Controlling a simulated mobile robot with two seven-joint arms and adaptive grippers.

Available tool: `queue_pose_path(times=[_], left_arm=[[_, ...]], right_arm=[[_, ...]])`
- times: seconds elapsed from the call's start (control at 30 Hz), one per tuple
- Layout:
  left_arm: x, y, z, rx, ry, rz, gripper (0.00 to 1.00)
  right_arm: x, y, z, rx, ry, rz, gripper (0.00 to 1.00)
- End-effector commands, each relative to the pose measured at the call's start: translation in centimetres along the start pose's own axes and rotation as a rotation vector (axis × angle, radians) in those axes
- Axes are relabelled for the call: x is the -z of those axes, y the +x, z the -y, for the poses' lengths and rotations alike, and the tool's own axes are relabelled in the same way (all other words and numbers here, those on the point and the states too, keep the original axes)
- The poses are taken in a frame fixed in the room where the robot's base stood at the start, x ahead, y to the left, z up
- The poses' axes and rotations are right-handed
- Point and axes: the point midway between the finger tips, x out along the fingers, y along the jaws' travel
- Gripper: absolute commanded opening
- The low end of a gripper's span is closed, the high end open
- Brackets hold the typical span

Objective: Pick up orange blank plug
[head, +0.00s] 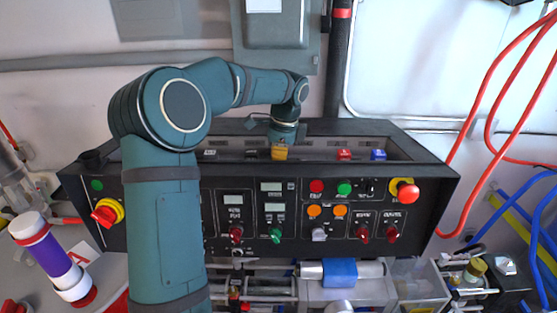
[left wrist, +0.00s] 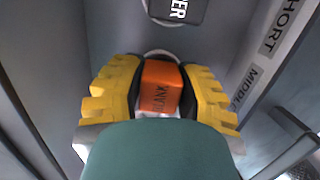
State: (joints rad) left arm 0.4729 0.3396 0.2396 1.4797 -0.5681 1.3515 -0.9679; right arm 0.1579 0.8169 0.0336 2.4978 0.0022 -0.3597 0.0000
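The orange blank plug (left wrist: 160,88), a small block with dark "BLANK" lettering, lies between the two yellow fingers of my left gripper (left wrist: 162,92) in the left wrist view. The dark finger pads sit against both its sides with no clear gap, so the gripper appears shut on it. The green gripper body hides the plug's near end. In the head view my left gripper (head: 280,153) points down into the long tray on top of the black console, and its yellow fingers hide the plug. My right gripper is not in view.
The tray (head: 225,172) also holds a red block (head: 344,155) and a blue block (head: 379,155) to the right. A dark block with white lettering (left wrist: 178,10) is close to the plug. Tray walls are close around the gripper. Labels line one side.

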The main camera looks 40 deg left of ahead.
Motion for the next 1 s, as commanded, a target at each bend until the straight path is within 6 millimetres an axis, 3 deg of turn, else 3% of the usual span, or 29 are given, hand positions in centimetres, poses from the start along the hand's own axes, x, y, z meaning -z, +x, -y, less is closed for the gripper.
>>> queue_pose_path(times=[0.53,1.0], left_arm=[[-0.1,-0.6,0.0,-0.002,0.001,0.001,0.00],[-1.2,-8.6,0.1,0.002,0.000,-0.001,0.00]], right_arm=[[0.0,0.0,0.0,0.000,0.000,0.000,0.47],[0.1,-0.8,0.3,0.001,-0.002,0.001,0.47]])
